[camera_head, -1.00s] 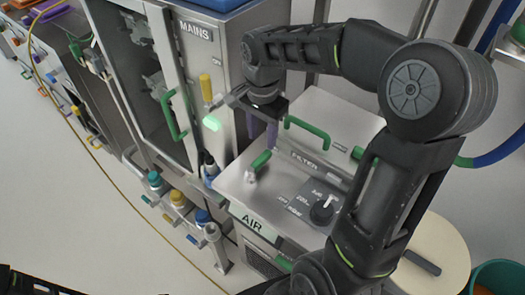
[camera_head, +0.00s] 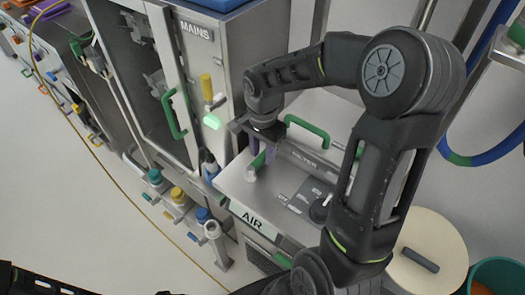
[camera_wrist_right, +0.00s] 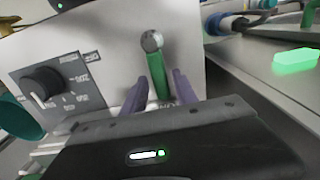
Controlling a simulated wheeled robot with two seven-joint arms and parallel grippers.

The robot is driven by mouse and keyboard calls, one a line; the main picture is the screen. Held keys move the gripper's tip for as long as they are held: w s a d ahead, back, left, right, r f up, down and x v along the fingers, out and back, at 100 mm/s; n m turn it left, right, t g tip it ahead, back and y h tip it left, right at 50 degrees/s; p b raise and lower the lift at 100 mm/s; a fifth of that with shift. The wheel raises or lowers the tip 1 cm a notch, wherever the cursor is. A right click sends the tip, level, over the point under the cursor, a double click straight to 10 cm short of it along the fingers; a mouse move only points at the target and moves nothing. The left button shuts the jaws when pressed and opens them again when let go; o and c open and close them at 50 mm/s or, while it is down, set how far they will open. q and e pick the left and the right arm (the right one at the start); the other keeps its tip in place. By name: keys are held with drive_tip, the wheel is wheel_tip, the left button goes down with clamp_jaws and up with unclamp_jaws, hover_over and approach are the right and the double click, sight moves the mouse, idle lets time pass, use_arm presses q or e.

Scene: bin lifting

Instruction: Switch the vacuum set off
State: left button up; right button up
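The steel unit labelled AIR (camera_head: 254,219) stands in the middle of the head view. On its top is a green lever (camera_head: 258,163) with a pale round tip. The lever also shows in the right wrist view (camera_wrist_right: 159,80), its grey ball end pointing up in the picture. A black dial knob (camera_wrist_right: 42,84) sits left of it there, and partly behind my arm in the head view (camera_head: 321,208). My right gripper (camera_wrist_right: 158,88) has its purple fingers apart, one on each side of the lever, with narrow gaps showing. My left gripper is out of view.
The MAINS cabinet (camera_head: 196,31) with a yellow handle (camera_head: 206,88) and a glowing green lamp (camera_head: 212,122) stands close left of the gripper. A green bar handle (camera_head: 307,130) lies behind it. A round pale lid (camera_head: 430,255) is at right.

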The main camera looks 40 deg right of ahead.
clamp_jaws()
idle(1.1)
